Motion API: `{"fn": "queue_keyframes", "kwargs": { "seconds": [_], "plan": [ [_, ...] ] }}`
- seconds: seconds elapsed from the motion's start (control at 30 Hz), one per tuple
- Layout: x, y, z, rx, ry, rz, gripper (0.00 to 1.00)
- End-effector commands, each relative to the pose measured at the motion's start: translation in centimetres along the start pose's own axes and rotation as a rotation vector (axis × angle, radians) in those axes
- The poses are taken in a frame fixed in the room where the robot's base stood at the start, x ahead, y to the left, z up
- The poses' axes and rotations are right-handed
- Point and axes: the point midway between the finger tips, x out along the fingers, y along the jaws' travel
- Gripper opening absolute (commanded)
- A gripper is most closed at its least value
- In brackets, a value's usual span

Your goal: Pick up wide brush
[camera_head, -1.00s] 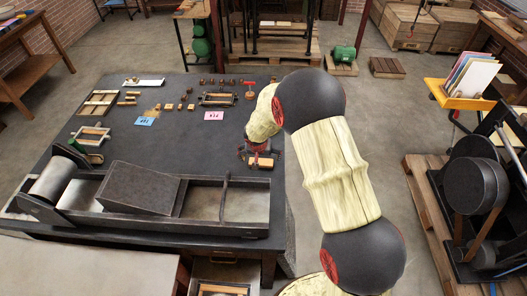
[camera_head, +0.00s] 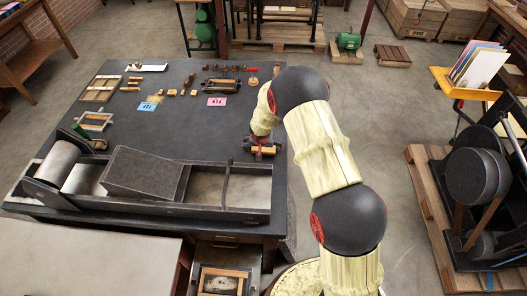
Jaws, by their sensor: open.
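My arm reaches from the right over the dark table (camera_head: 160,115), and my gripper (camera_head: 263,146) is low at the table's right edge. A small tan, wooden-looking block (camera_head: 264,151), which looks like the wide brush, lies right under the gripper. My gripper's red and dark parts partly cover it. My gripper is open. I cannot tell whether the fingers touch the block or straddle it.
A press bed with a roller (camera_head: 58,163) and long frame (camera_head: 230,207) fills the table's front. A pink card (camera_head: 217,101), a blue card (camera_head: 148,107) and several small wooden blocks lie farther back. Table surface left of the gripper is clear.

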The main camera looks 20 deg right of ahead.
Motion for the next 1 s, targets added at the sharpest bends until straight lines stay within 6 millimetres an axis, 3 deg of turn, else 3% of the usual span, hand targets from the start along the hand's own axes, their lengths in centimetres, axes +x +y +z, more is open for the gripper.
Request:
{"fn": "queue_keyframes", "kwargs": {
  "seconds": [0.8, 1.0],
  "plan": [
    [-0.02, 0.0, 0.03, -0.001, -0.001, 0.0, 0.56],
    [-0.03, -0.01, 0.0, 0.0, 0.0, 0.0, 0.56]
  ]
}}
